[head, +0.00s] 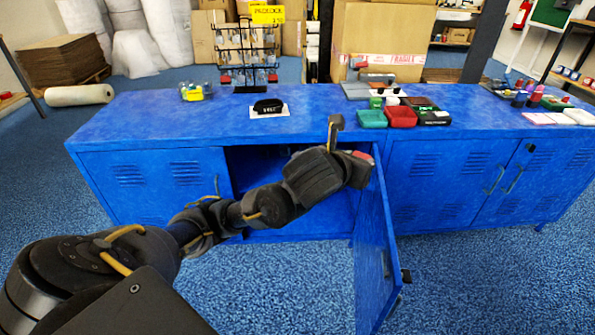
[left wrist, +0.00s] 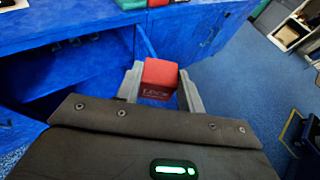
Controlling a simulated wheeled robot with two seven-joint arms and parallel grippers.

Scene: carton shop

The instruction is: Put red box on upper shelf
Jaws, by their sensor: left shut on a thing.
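My left gripper (head: 362,160) is shut on a small red box (left wrist: 160,76), which sits between the two grey fingers in the left wrist view. In the head view only a bit of the red box (head: 365,155) shows past my wrist, at the top of the open door. The blue cabinet (head: 150,185) has an open compartment (head: 255,160) left of the gripper, partly hidden by my arm. The left wrist view shows its dark inside and a shelf edge at left. My right gripper is not in view.
The open blue door (head: 372,250) juts toward me right of the compartment. On the cabinet top lie another red box (head: 401,117), a green box (head: 371,118) and a black cap-like item (head: 268,106). The top's left part is mostly clear.

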